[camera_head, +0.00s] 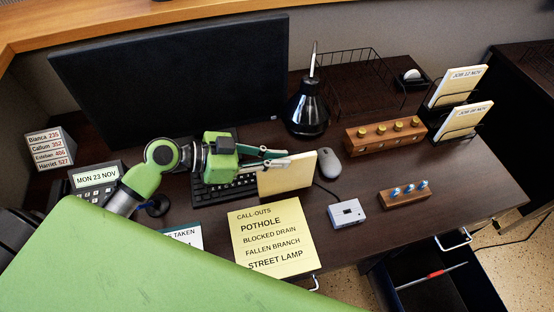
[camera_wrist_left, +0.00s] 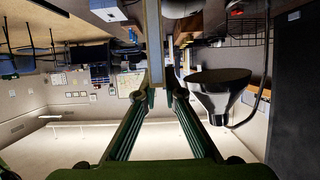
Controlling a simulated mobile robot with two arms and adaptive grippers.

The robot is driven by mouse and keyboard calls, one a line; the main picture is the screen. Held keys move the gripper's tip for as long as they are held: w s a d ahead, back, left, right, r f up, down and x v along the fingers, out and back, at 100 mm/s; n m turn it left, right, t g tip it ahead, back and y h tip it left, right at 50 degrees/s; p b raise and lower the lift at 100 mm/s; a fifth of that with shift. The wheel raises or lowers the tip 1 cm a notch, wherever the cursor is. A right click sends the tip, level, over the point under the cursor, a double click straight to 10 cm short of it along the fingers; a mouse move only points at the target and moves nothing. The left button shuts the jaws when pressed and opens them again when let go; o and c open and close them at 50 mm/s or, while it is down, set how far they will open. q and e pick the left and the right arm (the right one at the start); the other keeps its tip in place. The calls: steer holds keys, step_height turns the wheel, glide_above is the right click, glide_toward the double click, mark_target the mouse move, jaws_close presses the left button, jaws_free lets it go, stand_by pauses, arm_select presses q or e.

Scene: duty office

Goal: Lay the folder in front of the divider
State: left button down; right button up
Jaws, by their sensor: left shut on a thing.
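A cream folder (camera_head: 287,176) stands roughly upright, held above the desk just right of the keyboard. My left gripper (camera_head: 280,159) is shut on its upper part. In the left wrist view the folder (camera_wrist_left: 153,40) shows nearly edge-on between the fingertips (camera_wrist_left: 158,86). At the right back of the desk, a black wire divider (camera_head: 436,136) holds cream folders leaning in its slots. The rear one (camera_head: 458,86) is labelled JOB 12 NOV; the front one (camera_head: 464,121) also has a JOB label. The held folder is well left of the divider. My right gripper is not in view.
A wooden block with brass knobs (camera_head: 385,135) lies between the held folder and the divider. A mouse (camera_head: 328,166), white device (camera_head: 347,213), small block with blue pieces (camera_head: 404,196) and black lamp (camera_head: 308,110) stand nearby. The desk's right front is clear.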

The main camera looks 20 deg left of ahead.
arm_select(q)
steer(key=shift+f, duration=0.85)
steer(key=c, duration=2.1)
jaws_free()
steer(key=shift+c, duration=0.2)
steer(key=shift+r, duration=0.1)
